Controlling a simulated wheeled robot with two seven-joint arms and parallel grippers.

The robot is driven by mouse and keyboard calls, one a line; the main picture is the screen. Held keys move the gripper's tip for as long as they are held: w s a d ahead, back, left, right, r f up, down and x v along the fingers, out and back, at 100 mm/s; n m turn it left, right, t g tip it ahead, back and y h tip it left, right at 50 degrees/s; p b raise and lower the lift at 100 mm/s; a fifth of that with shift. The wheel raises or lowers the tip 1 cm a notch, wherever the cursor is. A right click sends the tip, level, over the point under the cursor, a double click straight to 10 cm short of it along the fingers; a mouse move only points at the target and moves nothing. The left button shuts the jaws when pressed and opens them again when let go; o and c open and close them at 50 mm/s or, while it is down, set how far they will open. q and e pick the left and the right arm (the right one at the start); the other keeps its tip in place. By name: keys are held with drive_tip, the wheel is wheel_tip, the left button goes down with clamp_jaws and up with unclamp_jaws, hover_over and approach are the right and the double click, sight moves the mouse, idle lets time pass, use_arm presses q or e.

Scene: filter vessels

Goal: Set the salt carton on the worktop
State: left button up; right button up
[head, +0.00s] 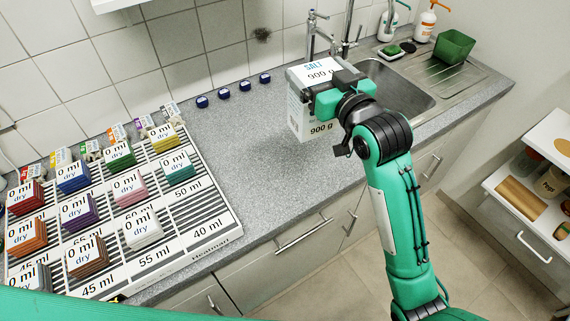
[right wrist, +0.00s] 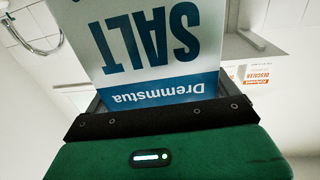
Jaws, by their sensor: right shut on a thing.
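The salt carton (head: 298,107) is a white box marked SALT and 900 g. In the head view it is over or on the grey worktop (head: 250,140), just left of the sink; I cannot tell whether its base touches the surface. My right gripper (head: 322,92) is shut on the carton from its right side and hides part of it. In the right wrist view the carton (right wrist: 155,50) stands between the jaws, its SALT lettering upside down. My left gripper is not in view.
A rack (head: 205,208) with several coloured labelled blocks fills the worktop's left. Several small blue-capped items (head: 224,92) line the wall. The sink (head: 395,85) lies right of the carton, with a green bin (head: 454,48) beyond. Worktop between rack and carton is clear.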

sight(302, 72)
drive_tip(key=a+r, duration=0.1)
drive_tip(key=a+r+n+g+y, duration=0.1)
drive_tip(key=a, duration=0.1)
drive_tip(key=shift+s+a+y+b, duration=0.1)
drive_tip(key=shift+y+b, duration=0.2)
drive_tip(key=shift+b, duration=0.05)
drive_tip(key=shift+a+f, duration=0.15)
drive_tip(key=shift+f, duration=0.05)
wheel_tip(302, 72, down, 19)
drive_tip(key=p, duration=0.2)
drive_tip(key=shift+f, duration=0.15)
drive_tip(key=shift+f, duration=0.15)
drive_tip(key=o, duration=1.8)
drive_tip(key=shift+f, duration=0.15)
drive_tip(key=shift+c, duration=0.2)
drive_tip(key=shift+s, duration=0.1)
